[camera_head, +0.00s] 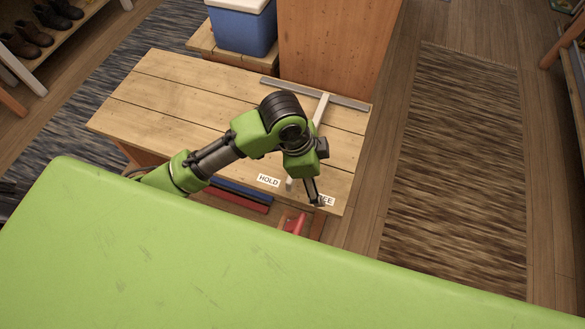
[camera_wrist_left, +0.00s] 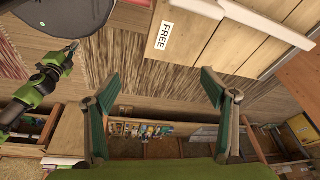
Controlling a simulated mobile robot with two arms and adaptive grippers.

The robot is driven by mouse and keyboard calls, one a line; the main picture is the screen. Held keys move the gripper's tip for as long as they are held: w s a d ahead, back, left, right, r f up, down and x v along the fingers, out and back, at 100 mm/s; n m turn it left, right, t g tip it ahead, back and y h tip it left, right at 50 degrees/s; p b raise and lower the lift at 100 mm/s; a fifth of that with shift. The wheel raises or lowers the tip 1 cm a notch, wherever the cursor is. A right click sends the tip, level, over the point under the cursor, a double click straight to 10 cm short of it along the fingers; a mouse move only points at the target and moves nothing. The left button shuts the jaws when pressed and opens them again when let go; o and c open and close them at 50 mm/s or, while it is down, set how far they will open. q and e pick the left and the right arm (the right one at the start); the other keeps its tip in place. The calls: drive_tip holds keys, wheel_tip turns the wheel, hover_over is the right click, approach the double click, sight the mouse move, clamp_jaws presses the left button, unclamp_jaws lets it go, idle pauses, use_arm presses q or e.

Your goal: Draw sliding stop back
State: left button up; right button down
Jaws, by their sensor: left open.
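The sliding stop looks like a pale bar (camera_head: 320,110) running from a grey rail toward the bench's front edge; my left arm hides its middle. A pale end (camera_head: 289,184) shows near the HOLD label (camera_head: 268,181). In the left wrist view a pale bar (camera_wrist_left: 265,22) crosses the top right, beyond the fingers. My left gripper (camera_head: 316,197) is at the front edge, partly over the FREE label (camera_head: 327,201). In the left wrist view the gripper (camera_wrist_left: 160,76) is open and empty, apart from the bar. My right gripper (camera_wrist_left: 70,52) appears small at left; its jaw state is unclear.
The plank bench (camera_head: 165,88) carries the grey rail (camera_head: 340,95) at its back. Behind it stand a blue cooler (camera_head: 242,28) and a wooden panel (camera_head: 335,45). Red and blue items lie below the front edge. A striped rug (camera_head: 455,170) lies right of the bench.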

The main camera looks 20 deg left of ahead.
use_arm(q)
drive_tip(key=w+a+r+m+g+y, duration=0.1)
drive_tip(key=w+a+r+m+y, duration=0.3)
drive_tip(key=a, duration=0.4)
drive_tip(key=shift+h, duration=0.5)
drive_tip(key=f, duration=1.2)
drive_tip(key=shift+d+f, duration=0.2)
drive_tip(key=shift+f, duration=0.2)
drive_tip(key=shift+c, duration=0.4)
drive_tip(key=c, duration=1.5)
drive_tip(key=d+p, duration=0.1)
drive_tip(key=d, duration=0.5)
drive_tip(key=d+p, duration=0.1)
drive_tip(key=d, duration=0.4)
drive_tip(key=shift+s+d+r, duration=0.1)
drive_tip(key=shift+s+d, duration=0.1)
drive_tip(key=shift+d, duration=0.15)
drive_tip(key=shift+c, duration=0.2)
drive_tip(key=shift+d, duration=0.3)
